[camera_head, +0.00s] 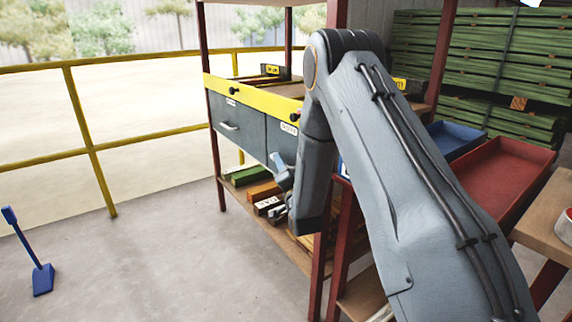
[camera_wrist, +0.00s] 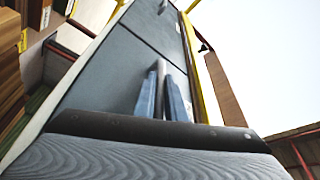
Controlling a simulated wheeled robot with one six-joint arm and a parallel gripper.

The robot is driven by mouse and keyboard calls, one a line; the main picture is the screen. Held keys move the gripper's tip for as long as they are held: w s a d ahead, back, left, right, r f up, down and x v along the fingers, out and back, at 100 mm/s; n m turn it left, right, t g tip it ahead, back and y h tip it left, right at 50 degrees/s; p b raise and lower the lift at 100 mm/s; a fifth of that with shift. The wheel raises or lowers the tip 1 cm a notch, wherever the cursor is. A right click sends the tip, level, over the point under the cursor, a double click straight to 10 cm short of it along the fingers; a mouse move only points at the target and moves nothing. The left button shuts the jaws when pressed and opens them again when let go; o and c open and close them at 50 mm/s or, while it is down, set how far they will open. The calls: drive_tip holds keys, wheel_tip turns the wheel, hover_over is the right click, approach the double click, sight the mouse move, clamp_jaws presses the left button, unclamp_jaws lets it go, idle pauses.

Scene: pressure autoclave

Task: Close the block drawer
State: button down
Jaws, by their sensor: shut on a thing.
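The bench has two grey drawer fronts side by side under its yellow front edge. The right one, which I take for the block drawer (camera_head: 281,138), has a small white label and is partly hidden by my arm. My gripper (camera_head: 278,163) is at its front. In the wrist view, the blue fingers of my gripper (camera_wrist: 163,97) stand on either side of a pale bar handle (camera_wrist: 162,70) and are shut on it. The grey drawer front (camera_wrist: 105,75) fills the middle there. It looks about level with the neighbouring front; any small gap is hard to tell.
The left drawer (camera_head: 238,126) looks shut. A lower shelf under the drawers holds green, orange and white blocks (camera_head: 262,192). A red tray (camera_head: 505,165) and a blue tray (camera_head: 455,139) are at right. A blue shovel (camera_head: 42,278) is at left. The floor before the bench is clear.

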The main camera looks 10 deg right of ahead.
drive_tip(key=shift+w+d, duration=0.1)
drive_tip(key=shift+d, duration=0.1)
drive_tip(key=c, duration=2.1)
unclamp_jaws()
drive_tip(key=shift+d, duration=0.1)
drive_tip(key=v, duration=0.8)
drive_tip(key=shift+p, duration=0.4)
drive_tip(key=shift+w, duration=0.1)
